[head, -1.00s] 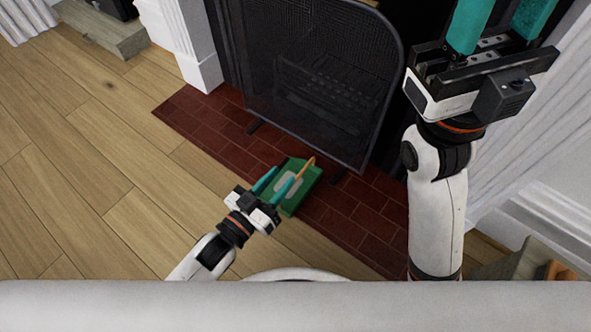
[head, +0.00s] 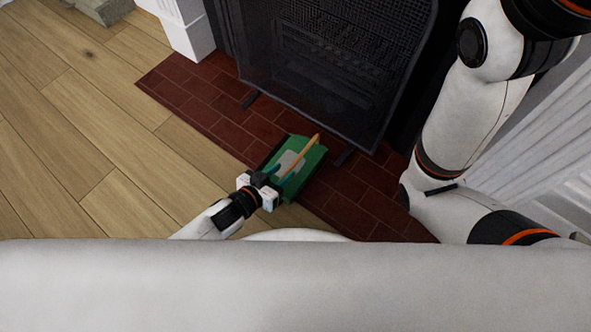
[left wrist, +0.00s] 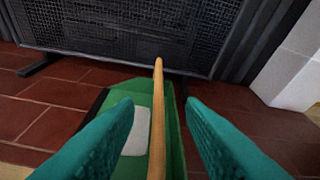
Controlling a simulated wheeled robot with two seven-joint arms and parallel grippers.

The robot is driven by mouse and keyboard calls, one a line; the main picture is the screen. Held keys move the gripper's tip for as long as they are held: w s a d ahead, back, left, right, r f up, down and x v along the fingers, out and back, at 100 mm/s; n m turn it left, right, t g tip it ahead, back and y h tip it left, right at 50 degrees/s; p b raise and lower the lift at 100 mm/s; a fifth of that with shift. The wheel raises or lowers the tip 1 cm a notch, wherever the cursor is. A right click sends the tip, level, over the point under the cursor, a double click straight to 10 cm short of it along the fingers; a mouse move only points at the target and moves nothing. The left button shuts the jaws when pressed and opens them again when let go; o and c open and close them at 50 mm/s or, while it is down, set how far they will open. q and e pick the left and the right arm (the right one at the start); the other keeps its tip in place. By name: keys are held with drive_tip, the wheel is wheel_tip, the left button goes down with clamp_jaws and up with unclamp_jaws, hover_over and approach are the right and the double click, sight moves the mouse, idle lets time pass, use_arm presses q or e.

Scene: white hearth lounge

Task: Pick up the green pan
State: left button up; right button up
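The green pan (head: 312,168) lies on the dark red brick hearth in front of the fire screen. It has a pale grey patch and a thin wooden handle (head: 302,153) that sticks up at a slant. My left gripper (head: 280,175) is at the pan's near-left side, low over it. In the left wrist view, its two teal fingers (left wrist: 157,135) are wide apart. The wooden handle (left wrist: 158,100) stands between them with a gap on both sides, and the green pan (left wrist: 173,125) lies beyond and below. My right gripper is outside the head view; only its arm shows.
The black mesh fire screen (head: 320,75) stands just behind the pan, on dark feet. White fireplace trim (head: 190,38) rises at the left. A pale rounded surface fills the bottom of the head view.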

sight(295, 162)
use_arm(q)
drive_tip(key=shift+w+d+f, duration=0.15)
drive_tip(key=shift+w+d, duration=0.05)
drive_tip(key=shift+w+d+f+b, duration=0.1)
drive_tip(key=shift+w+b, duration=0.05)
drive_tip(key=shift+b, duration=0.15)
drive_tip(key=b+x, duration=0.4)
drive_tip(key=shift+w+d, duration=0.15)
drive_tip(key=shift+w, duration=0.25)
drive_tip(key=shift+c, duration=0.4)
clamp_jaws()
idle(0.4)
